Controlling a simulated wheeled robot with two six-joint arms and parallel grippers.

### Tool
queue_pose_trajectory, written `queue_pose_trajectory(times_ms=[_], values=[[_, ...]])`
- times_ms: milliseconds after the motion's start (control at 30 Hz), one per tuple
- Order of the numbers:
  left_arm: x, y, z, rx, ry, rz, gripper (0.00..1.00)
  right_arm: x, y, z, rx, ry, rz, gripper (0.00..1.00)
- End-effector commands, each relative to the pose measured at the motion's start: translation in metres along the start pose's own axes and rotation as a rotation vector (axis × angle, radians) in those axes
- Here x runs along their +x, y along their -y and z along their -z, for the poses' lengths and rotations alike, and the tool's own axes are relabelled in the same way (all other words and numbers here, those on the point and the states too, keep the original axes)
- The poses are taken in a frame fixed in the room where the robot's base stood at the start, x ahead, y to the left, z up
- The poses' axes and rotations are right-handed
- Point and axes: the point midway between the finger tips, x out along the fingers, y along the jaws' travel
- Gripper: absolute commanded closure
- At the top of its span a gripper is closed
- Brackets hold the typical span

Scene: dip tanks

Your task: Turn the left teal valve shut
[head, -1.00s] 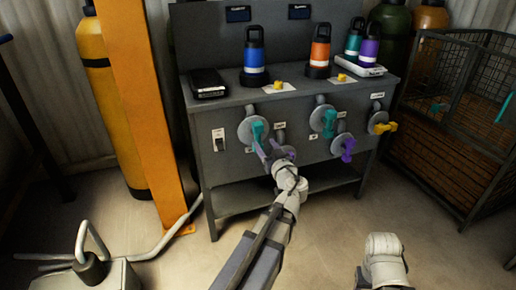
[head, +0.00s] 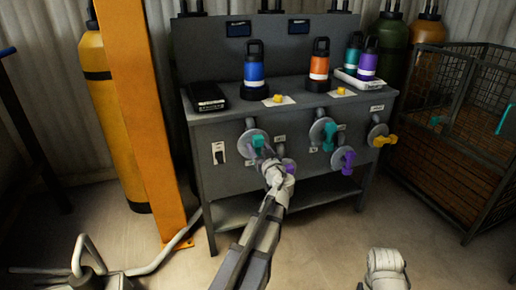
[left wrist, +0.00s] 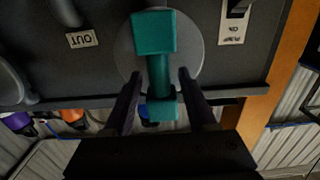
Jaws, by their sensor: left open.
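The left teal valve (head: 258,141) sits on a round grey plate on the front panel of the grey bench. In the left wrist view its teal handle (left wrist: 154,65) runs lengthwise over the disc, and its narrower end lies between my finger pads. My left gripper (head: 259,152) is open at this handle; it also shows in the left wrist view (left wrist: 158,78), with one finger on each side and a gap to the handle. It partly hides the valve in the head view. My right gripper is not in view.
A second teal valve (head: 329,133), a purple valve (head: 346,158) and a yellow valve (head: 385,140) sit to the right. Another purple valve (head: 290,166) is partly hidden by my left gripper. A switch (head: 218,153) is to the left. An orange post (head: 143,120) stands left of the bench.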

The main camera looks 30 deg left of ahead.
Motion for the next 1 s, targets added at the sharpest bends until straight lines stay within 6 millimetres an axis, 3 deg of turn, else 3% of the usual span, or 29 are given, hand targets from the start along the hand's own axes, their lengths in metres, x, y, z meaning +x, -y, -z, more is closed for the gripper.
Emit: queue_pose_trajectory(times_ms=[233,733,1000], values=[[0.0001,0.0003,0.0000,0.000,0.000,0.000,0.45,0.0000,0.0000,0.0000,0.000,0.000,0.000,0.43],[0.0000,0.0003,0.0000,0.000,0.000,0.001,1.00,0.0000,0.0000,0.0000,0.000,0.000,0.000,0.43],[0.0000,0.0003,-0.0001,0.000,0.000,0.001,1.00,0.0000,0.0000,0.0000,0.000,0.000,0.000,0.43]])
